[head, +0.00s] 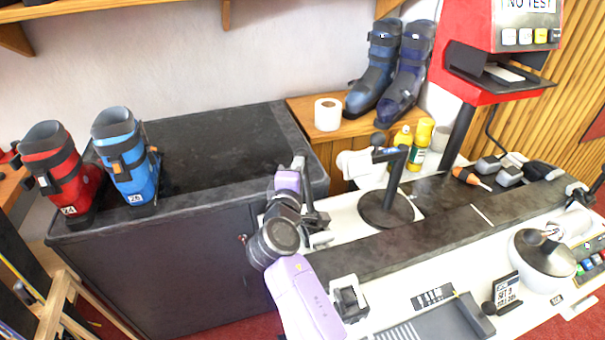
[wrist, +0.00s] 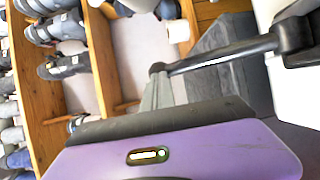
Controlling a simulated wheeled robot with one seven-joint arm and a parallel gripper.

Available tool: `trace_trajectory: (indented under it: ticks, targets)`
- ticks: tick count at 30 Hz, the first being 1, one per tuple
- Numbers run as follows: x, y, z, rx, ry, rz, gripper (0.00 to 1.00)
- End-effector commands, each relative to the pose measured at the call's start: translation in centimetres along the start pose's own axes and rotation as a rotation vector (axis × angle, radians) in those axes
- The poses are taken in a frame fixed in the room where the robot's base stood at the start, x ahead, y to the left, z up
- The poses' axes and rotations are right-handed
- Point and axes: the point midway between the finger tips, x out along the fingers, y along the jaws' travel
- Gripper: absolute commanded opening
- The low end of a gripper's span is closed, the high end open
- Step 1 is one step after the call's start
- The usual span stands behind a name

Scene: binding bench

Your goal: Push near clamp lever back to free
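A black clamp lever (wrist: 225,60) crosses the upper right of the wrist view as a slim bar. It runs from a thick dark pivot (wrist: 294,36) over a white surface to a tip beside my gripper. My gripper (wrist: 158,75) shows its grey fingers close together, shut, with nothing seen between them. The fingertips are at the lever's end; whether they touch cannot be told. In the head view my purple arm reaches the bench's left end and largely hides the lever and fingers there.
A dark clamp body (head: 350,298) stands at the bench's near edge. A black stand (head: 388,205) rises behind the bench's dark strip. The dark cabinet (head: 215,140) at left bears a red boot (head: 65,170) and a blue boot (head: 125,160).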

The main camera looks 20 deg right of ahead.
Motion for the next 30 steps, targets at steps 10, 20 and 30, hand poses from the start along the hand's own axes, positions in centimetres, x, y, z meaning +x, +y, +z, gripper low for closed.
trace_trajectory:
  ticks: [10,20,30]
  targets:
    - [2.0,-0.9,-0.9,-0.033,-0.002,-0.066,0.0]
    - [2.3,-1.4,-1.1,-0.049,-0.001,-0.095,0.0]
    - [2.3,-1.4,-1.1,-0.049,-0.001,-0.095,0.0]
